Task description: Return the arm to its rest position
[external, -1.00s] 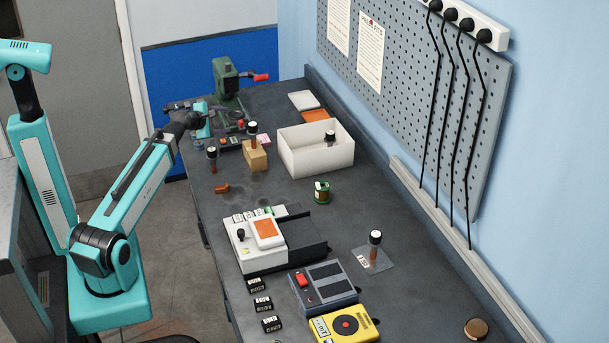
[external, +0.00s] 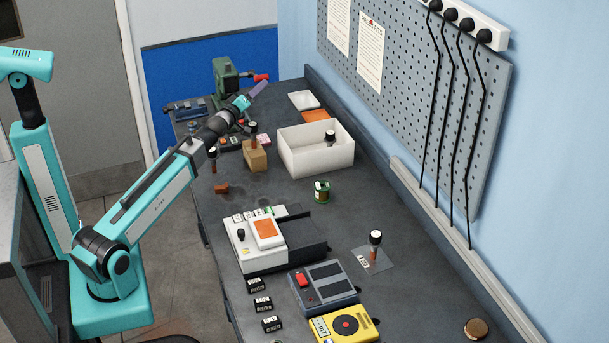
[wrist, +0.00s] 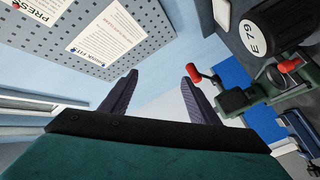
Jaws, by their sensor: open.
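My teal arm (external: 150,190) reaches up over the far left end of the bench in the external view. My gripper (external: 259,88) is raised in front of the green press and points up and to the right. In the wrist view my gripper (wrist: 159,80) has its two dark fingers spread apart, with nothing between them. They point towards the wall area, clear of the bench objects.
The green press (external: 226,82) with a red handle is near my gripper; it also shows in the wrist view (wrist: 240,98). A black-capped electrode stands in a wooden block (external: 255,156). A white box (external: 318,158) sits against the pegboard side (external: 420,80).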

